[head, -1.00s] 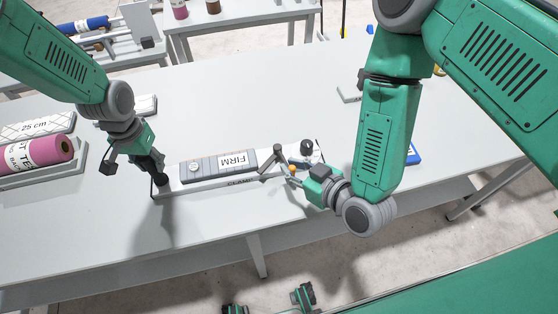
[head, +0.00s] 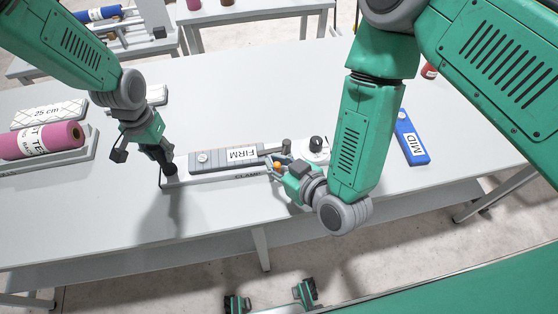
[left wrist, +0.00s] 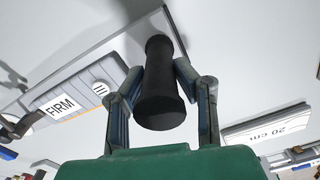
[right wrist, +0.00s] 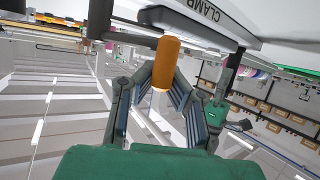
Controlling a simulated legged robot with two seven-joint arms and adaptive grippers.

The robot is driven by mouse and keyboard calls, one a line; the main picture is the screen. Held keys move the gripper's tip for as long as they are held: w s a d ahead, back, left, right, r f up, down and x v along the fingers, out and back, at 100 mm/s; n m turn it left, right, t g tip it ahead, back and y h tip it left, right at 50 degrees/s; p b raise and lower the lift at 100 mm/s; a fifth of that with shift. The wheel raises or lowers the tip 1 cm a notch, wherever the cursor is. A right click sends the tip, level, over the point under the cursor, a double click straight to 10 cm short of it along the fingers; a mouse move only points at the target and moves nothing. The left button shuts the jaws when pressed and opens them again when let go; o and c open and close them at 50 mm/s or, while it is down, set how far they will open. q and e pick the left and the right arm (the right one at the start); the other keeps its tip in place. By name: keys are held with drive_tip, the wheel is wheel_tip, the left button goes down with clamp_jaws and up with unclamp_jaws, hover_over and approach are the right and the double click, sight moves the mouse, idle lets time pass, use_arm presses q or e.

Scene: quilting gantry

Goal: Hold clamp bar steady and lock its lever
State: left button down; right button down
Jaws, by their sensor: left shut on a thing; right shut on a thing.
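The clamp bar (head: 205,179) is a long white bar lying along the front of the table, with "CLAMP" lettering in the right wrist view (right wrist: 206,10). A grey block marked FIRM (head: 225,158) lies along it. My left gripper (head: 167,164) is shut on the upright black handle at the bar's left end; this handle (left wrist: 160,90) shows between the fingers in the left wrist view. My right gripper (head: 276,171) is shut on the lever's orange grip (right wrist: 165,62), at the bar's front edge. The lever's grey pivot (head: 286,146) stands just behind; its lock is unclear.
A blue block marked MID (head: 411,139) lies right of my right arm. The table behind the bar is largely clear.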

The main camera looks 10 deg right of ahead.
use_arm(q)
drive_tip(key=shift+s+d+f, duration=0.1)
drive_tip(key=shift+s+f, duration=0.15)
drive_tip(key=shift+f, duration=0.05)
use_arm(e)
drive_tip(key=shift+a, duration=0.2)
drive_tip(key=c, duration=1.5)
unclamp_jaws()
drive_tip(key=v, duration=1.2)
drive_tip(key=shift+d, duration=0.1)
